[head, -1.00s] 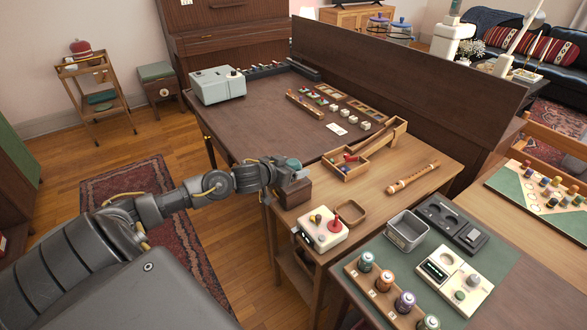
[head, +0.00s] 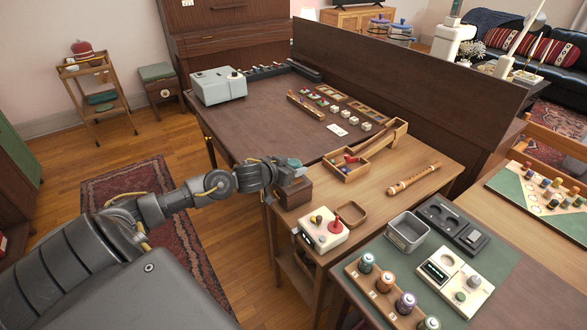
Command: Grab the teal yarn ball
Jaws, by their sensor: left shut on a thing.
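The teal yarn ball (head: 294,162) shows as a small teal patch at the jaws of my left gripper (head: 297,171). The gripper is shut on it, and the fingers hide most of the ball. The gripper is over a small brown wooden box (head: 295,193) at the left edge of the light wooden table. I cannot tell whether the ball touches the box. My right gripper is not in view.
A joystick box (head: 322,230) and an empty wooden tray (head: 352,210) stand just in front of the brown box. A long-handled wooden tray (head: 345,172) and a recorder (head: 413,180) lie to the right. Open floor lies left of the table.

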